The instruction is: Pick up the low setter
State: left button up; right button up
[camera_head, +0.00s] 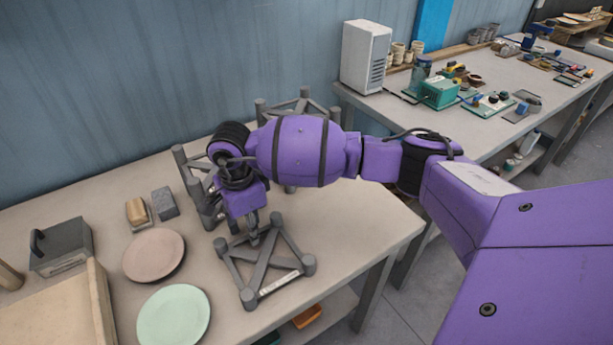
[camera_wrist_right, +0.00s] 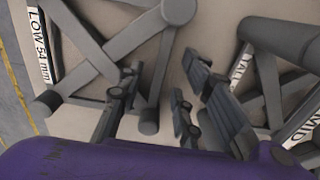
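The low setter (camera_head: 292,262) is a grey frame of crossed bars with round corner posts, standing on the table near its front edge. In the wrist view the low setter (camera_wrist_right: 98,48) fills the left and middle, with a "LOW 54 mm" label at its left. My right gripper (camera_head: 254,239) points down over the setter's far side. In the wrist view my right gripper (camera_wrist_right: 160,70) is open, its fingers on either side of a setter bar. Whether they touch it is unclear. My left gripper is not in view.
Other grey setters stand behind, one at the left (camera_head: 183,167) and one farther back (camera_head: 304,101), partly hidden by my right arm. A "MID" label (camera_wrist_right: 300,130) shows close right of the gripper. A pink plate (camera_head: 153,255), green plate (camera_head: 174,316) and metal box (camera_head: 62,247) are left.

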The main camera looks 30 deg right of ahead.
notch_tip(320, 180, down, 2)
jog(key=shift+f, duration=0.1)
grip_shut()
jog(key=shift+w+r, duration=0.1)
jog(key=shift+r, duration=0.1)
